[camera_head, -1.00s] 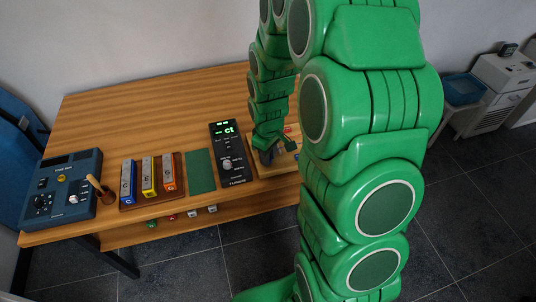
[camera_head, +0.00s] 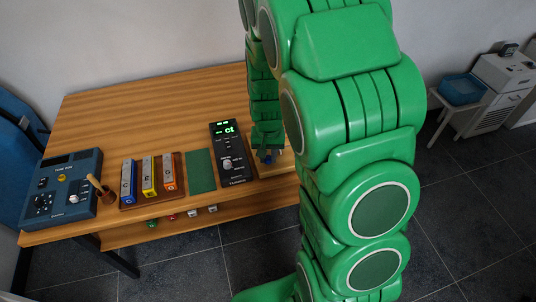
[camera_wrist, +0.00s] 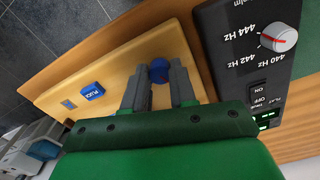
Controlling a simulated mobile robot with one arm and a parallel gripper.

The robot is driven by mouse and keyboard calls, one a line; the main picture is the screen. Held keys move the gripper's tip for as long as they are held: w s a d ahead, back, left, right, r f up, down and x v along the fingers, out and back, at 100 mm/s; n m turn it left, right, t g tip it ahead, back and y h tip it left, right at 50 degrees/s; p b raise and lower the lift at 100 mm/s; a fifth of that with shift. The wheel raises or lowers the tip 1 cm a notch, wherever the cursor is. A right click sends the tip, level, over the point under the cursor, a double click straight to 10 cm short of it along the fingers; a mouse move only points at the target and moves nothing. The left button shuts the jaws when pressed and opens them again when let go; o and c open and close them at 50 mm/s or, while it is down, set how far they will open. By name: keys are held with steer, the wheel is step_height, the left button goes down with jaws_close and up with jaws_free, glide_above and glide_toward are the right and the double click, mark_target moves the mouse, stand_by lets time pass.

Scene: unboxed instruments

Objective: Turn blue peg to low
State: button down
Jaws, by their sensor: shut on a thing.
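The blue peg (camera_wrist: 159,70) stands on a pale wooden board (camera_wrist: 112,56) in the wrist view, between the fingertips of my gripper (camera_wrist: 158,82). My gripper is shut on it. The fingers hide part of the peg, and I cannot read which setting it is at. In the head view the gripper (camera_head: 267,153) is at the board (camera_head: 272,168), right of the black tuner, with a bit of blue (camera_head: 268,160) showing at its tips. My arm hides the board's right part there.
The black tuner (camera_head: 230,152) with a white knob stands close to the gripper. Left of it are a green mat (camera_head: 201,171), coloured bars (camera_head: 149,178) and a blue box (camera_head: 62,188). The table's back is clear.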

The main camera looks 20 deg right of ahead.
mark_target(268, 157)
steer(key=shift+m, duration=2.2)
steer(key=c, duration=0.9)
jaws_free()
step_height(268, 157, up, 7)
steer(key=shift+r, duration=0.35)
steer(key=shift+r, duration=0.1)
